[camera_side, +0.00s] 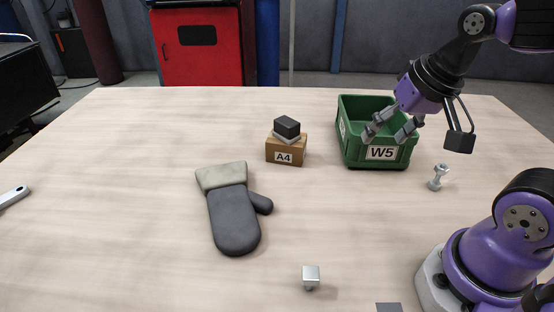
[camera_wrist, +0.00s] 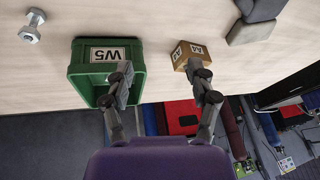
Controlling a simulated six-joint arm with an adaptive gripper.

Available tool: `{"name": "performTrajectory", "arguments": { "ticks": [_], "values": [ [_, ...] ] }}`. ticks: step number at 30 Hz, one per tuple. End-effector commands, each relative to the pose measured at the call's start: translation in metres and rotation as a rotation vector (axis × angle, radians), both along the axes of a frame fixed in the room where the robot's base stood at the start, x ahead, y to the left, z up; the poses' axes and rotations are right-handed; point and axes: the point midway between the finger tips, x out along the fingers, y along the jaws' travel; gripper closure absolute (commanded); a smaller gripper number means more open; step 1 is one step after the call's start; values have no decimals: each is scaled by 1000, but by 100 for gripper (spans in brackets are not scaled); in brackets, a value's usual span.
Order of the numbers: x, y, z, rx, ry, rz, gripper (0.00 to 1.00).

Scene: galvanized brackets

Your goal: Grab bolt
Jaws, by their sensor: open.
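A silver bolt (camera_side: 438,177) stands on the table to the right of the green bin in the side view. In the wrist view the bolt (camera_wrist: 32,26) is at the upper left, apart from the fingers. My gripper (camera_side: 388,132) is in front of the green bin in the side view, above the table, with its fingers spread. In the wrist view my gripper (camera_wrist: 159,82) is open and nothing shows between its fingers.
The green bin (camera_side: 346,138) labelled W5 stands beside a cardboard box (camera_side: 300,151) labelled A4 with dark and pale blocks (camera_side: 287,127) on it. A grey mitten (camera_side: 234,220) and a small metal piece (camera_side: 311,275) lie nearer.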

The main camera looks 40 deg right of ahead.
Motion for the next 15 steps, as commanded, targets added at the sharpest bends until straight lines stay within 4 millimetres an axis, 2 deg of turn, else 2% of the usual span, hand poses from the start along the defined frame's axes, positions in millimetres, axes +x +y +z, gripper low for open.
{"name": "performTrajectory", "arguments": {
  "ticks": [1,5,9,12,15],
  "values": [
    [1,-18,-4,65,28,-223,34],
    [-5,-65,-15,249,71,-894,34],
    [-22,-114,-29,413,78,-1619,34],
    [-39,-142,-40,494,65,-2069,34],
    [-54,-162,-49,544,42,-2413,34]
  ]
}}
